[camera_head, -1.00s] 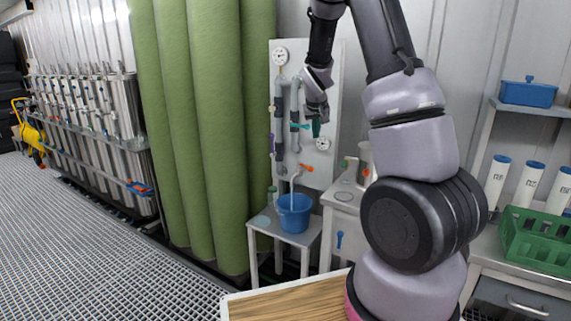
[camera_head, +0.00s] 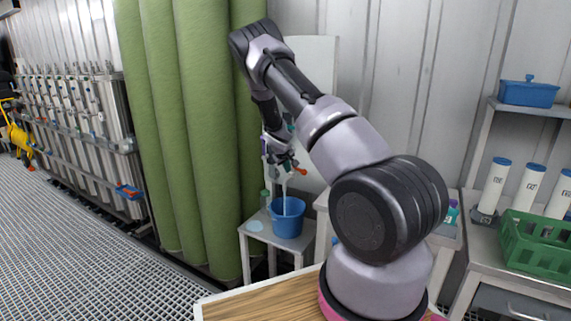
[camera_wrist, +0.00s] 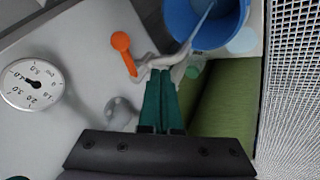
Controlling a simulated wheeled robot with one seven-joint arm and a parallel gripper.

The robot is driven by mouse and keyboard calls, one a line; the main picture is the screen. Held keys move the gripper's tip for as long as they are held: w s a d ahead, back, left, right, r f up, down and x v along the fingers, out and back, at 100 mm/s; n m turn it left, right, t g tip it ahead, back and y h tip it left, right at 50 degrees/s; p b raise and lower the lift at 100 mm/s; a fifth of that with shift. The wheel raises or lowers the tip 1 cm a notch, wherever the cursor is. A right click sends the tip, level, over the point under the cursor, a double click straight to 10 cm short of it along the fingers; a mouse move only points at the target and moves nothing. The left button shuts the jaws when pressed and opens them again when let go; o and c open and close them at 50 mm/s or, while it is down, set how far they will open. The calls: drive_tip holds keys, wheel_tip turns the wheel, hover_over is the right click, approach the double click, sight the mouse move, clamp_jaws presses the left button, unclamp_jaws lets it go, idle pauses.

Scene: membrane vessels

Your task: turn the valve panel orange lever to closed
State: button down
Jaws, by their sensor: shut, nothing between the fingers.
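The white valve panel (camera_head: 315,75) stands behind my arm, which hides much of it. The orange lever (camera_wrist: 122,52) shows in the wrist view, up and left of my fingertips, with a round knob end. It also shows as a small orange spot in the head view (camera_head: 300,171), just right of the gripper. My gripper (camera_wrist: 160,75) is shut and empty, its teal fingers together. The fingertips appear beside a pale pipe (camera_wrist: 172,62) near the lever; I cannot tell whether they touch anything.
A round pressure gauge (camera_wrist: 32,84) is on the panel at the left of the wrist view. A blue bucket (camera_head: 286,216) stands on a small table (camera_head: 256,229) below the panel. Tall green columns (camera_head: 185,130) stand just left of the panel.

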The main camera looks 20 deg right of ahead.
sight(301, 170)
drive_tip(key=d, duration=0.1)
drive_tip(key=w+d+f, duration=0.1)
drive_tip(key=d, duration=0.1)
drive_tip(key=w+d+f, duration=0.1)
drive_tip(key=d, duration=0.1)
drive_tip(key=shift+w+f, duration=0.1)
drive_tip(key=shift+w, duration=0.05)
drive_tip(key=d+n+t+y, duration=0.1)
drive_tip(key=d+n, duration=0.1)
drive_tip(key=n, duration=0.1)
drive_tip(key=shift+d+y, duration=0.15)
drive_tip(key=shift+y, duration=0.25)
drive_tip(key=shift+d+n, duration=0.35)
drive_tip(key=shift+n, duration=0.05)
